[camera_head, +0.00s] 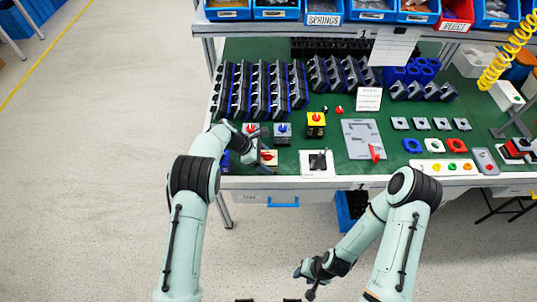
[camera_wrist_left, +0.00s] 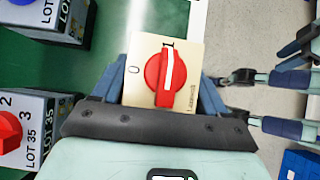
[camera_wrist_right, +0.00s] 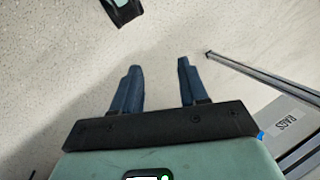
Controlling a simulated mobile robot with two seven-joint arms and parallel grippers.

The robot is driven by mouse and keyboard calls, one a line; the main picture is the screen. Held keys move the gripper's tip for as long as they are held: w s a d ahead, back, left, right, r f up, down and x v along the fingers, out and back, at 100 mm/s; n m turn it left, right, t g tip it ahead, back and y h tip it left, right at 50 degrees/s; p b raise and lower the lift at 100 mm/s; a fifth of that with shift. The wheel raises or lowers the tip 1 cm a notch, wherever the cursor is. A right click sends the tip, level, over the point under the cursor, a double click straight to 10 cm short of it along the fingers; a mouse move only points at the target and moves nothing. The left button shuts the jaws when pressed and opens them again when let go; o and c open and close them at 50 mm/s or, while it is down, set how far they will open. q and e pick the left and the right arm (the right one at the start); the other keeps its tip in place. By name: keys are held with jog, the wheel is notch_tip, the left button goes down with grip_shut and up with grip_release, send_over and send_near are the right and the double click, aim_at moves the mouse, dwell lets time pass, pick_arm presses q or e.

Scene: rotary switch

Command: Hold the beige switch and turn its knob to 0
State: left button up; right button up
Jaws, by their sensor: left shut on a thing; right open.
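The beige switch (camera_head: 269,157) is at the front left edge of the green bench in the head view. In the left wrist view the beige switch (camera_wrist_left: 187,50) has a red knob (camera_wrist_left: 165,77) with a white line. The line lies along the view toward the "I" mark at the top; a "0" mark is on the left of the plate. My left gripper (camera_head: 256,150) is shut on the beige switch, with a finger on either side of it (camera_wrist_left: 164,82). My right gripper (camera_head: 306,283) is open and empty, low in front of the bench, above the floor (camera_wrist_right: 158,88).
A grey switch with a red knob (camera_wrist_left: 12,132) stands near the left gripper. A blue-knobbed switch (camera_head: 283,133) and a yellow switch (camera_head: 316,124) stand behind. A white plate (camera_head: 317,164) lies to the right. Rows of dark switches fill the back.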

jog(key=w+r+m+y, duration=0.1)
jog(key=w+m, duration=0.3)
jog(key=w, duration=0.2)
jog(key=m+t+y, duration=0.5)
jog(key=m+y, duration=0.3)
jog(key=m, duration=0.7)
send_near(269, 153)
jog(key=shift+n, duration=0.3)
jog(key=x, duration=0.7)
jog(key=shift+a, duration=0.3)
jog(key=c, duration=0.7)
